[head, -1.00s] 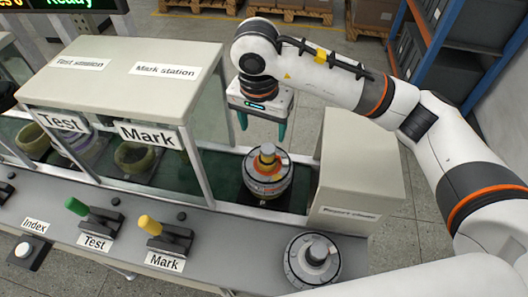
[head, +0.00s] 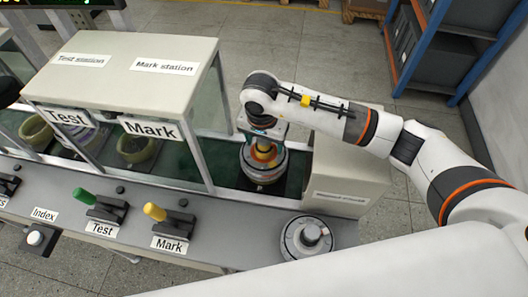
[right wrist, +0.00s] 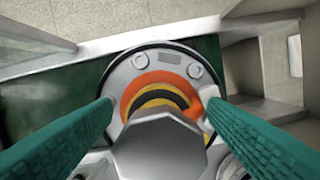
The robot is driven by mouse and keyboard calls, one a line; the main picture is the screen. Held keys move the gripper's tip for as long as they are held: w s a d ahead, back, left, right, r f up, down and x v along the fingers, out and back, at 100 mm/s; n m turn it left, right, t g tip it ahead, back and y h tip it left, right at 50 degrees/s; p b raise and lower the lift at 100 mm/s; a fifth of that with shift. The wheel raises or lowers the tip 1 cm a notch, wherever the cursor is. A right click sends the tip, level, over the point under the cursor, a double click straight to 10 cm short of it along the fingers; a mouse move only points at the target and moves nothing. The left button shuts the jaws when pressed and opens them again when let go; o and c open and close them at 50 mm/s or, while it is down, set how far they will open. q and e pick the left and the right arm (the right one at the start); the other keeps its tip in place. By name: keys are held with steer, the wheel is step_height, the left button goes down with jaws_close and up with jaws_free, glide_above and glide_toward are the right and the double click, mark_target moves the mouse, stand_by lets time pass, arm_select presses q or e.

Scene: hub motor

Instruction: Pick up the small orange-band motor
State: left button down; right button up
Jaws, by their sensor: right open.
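The orange-band motor (head: 263,166) stands upright on the green conveyor, to the right of the Mark station. In the right wrist view its grey hexagonal shaft top (right wrist: 160,146) is close to the camera, with an orange and yellow band (right wrist: 160,88) on the round grey body below. My right gripper (head: 262,142) is above the motor, pointing down. Its two green fingers (right wrist: 160,112) are apart, one on each side of the shaft, with nothing clamped. I cannot tell how far down the fingertips reach beside the motor. My left gripper is not in view.
Another grey motor (head: 309,237) without an orange band stands on the front ledge at the right. A beige cover (head: 345,165) stands right of the conveyor, and the station housing (head: 125,55) stands left.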

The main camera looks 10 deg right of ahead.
jaws_close()
steer(key=shift+w+r, duration=0.1)
steer(key=shift+r, duration=0.05)
stand_by(0.4)
